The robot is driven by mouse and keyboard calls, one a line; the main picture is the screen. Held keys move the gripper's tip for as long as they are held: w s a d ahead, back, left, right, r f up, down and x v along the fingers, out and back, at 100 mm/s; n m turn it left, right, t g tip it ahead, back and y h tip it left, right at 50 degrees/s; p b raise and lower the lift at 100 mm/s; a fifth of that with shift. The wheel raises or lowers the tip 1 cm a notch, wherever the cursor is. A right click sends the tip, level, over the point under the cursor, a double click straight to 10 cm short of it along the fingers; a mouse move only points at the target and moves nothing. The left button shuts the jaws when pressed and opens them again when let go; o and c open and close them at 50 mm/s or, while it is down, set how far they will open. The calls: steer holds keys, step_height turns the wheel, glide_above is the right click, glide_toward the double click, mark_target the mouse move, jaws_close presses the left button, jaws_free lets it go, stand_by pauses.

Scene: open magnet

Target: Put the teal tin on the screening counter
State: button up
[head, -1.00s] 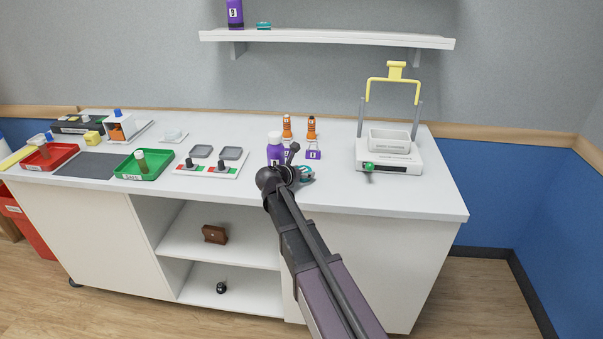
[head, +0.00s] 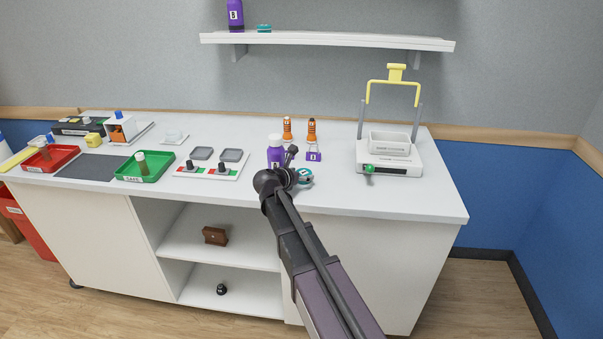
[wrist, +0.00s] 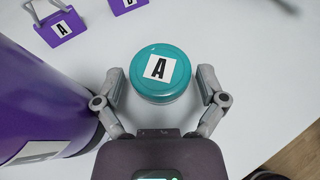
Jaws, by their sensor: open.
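A round teal tin (wrist: 177,56) marked A sits on the white counter (head: 410,198) near its front edge. In the head view this tin (head: 306,177) is partly hidden behind my wrist. My gripper (wrist: 161,84) is open, with one finger at each side of the tin's near half. In the head view the fingers (head: 291,153) are small and hard to make out. A second teal tin (head: 264,28) lies on the wall shelf.
A large purple bottle (wrist: 38,100) stands close to my gripper's left finger; it also shows in the head view (head: 276,150). Purple labelled holders (wrist: 62,26) and orange bottles (head: 311,128) are behind. A white device with a yellow handle (head: 390,157) stands right.

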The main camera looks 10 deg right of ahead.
steer(key=p+v, duration=0.3)
steer(key=v, duration=0.7)
steer(key=shift+s+a+r+p, duration=0.2)
steer(key=shift+s+p, duration=0.1)
steer(key=shift+p, duration=0.1)
steer(key=shift+f, duration=0.1)
steer(key=s+d+f+m+g, duration=0.1)
steer(key=s+m, duration=0.1)
steer(key=s+d+f+m+g+y, duration=0.1)
steer(key=s+d+f+m, duration=0.1)
steer(key=m, duration=0.1)
steer(key=s+d+f+m+g, duration=0.1)
steer(key=d+m, duration=0.1)
steer(key=shift+s+d+f+m+y, duration=0.25)
steer(key=shift+s+f+m+y, duration=0.05)
steer(key=shift+s, duration=0.1)
steer(key=s+d+f+m+g+y, duration=0.1)
steer(key=s+f+m+g+y, duration=0.2)
steer(key=s+m, duration=0.5)
steer(key=s+d+f+m+g+y, duration=0.1)
steer(key=s+f+m+g+y, duration=0.2)
steer(key=s+m, duration=0.5)
steer(key=shift+s+f+m+y, duration=0.2)
steer(key=shift+f+m+y, duration=0.25)
steer(key=shift+m+y, duration=0.9)
steer(key=shift+r+m+h, duration=0.1)
steer(key=shift+m+h, duration=0.15)
step_height(320, 180, up, 5)
steer(key=p, duration=0.5)
steer(key=shift+d, duration=0.1)
